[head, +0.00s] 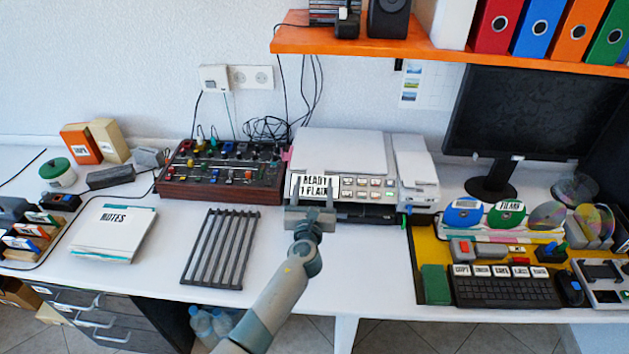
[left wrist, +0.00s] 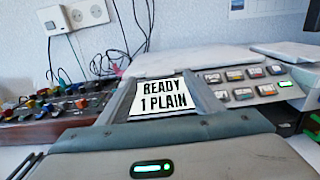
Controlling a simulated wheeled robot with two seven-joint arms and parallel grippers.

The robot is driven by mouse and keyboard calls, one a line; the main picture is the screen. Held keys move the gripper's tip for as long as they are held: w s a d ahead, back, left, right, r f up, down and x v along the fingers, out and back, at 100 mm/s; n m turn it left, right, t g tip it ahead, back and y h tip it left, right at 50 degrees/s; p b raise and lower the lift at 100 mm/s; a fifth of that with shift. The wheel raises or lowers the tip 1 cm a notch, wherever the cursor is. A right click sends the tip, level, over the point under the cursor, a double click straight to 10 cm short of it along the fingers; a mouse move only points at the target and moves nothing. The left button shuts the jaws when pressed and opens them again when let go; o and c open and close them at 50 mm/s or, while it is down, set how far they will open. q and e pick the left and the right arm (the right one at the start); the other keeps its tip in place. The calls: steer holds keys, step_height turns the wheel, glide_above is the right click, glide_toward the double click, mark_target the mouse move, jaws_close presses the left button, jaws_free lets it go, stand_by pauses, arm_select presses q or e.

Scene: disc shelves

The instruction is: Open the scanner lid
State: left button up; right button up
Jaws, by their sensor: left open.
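The scanner (head: 385,195) is a white machine on the desk with a display reading READY 1 PLAIN (head: 315,186) and rows of buttons at its front. Its pale lid (head: 340,145) lies flat on top and looks closed. In the left wrist view the lid (left wrist: 215,60) shows as a low white surface behind the display (left wrist: 160,97). My left gripper (head: 313,190) is open and empty in front of the display. In the wrist view its fingers (left wrist: 158,85) stand on both sides of the display; contact cannot be told. My right gripper is out of view.
A mixer with coloured knobs (head: 222,172) stands left of the scanner. A dark slatted rack (head: 220,248) lies in front of it. An orange shelf (head: 400,47) hangs above. A monitor (head: 515,120), discs and a keyboard (head: 505,290) are at right. The desk front centre is bare.

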arm_select(q)
steer(key=shift+w, duration=1.3)
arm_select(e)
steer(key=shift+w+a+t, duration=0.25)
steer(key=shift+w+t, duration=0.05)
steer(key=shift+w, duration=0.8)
arm_select(q)
jaws_close()
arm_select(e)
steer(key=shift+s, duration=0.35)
arm_select(q)
steer(key=shift+r, duration=0.15)
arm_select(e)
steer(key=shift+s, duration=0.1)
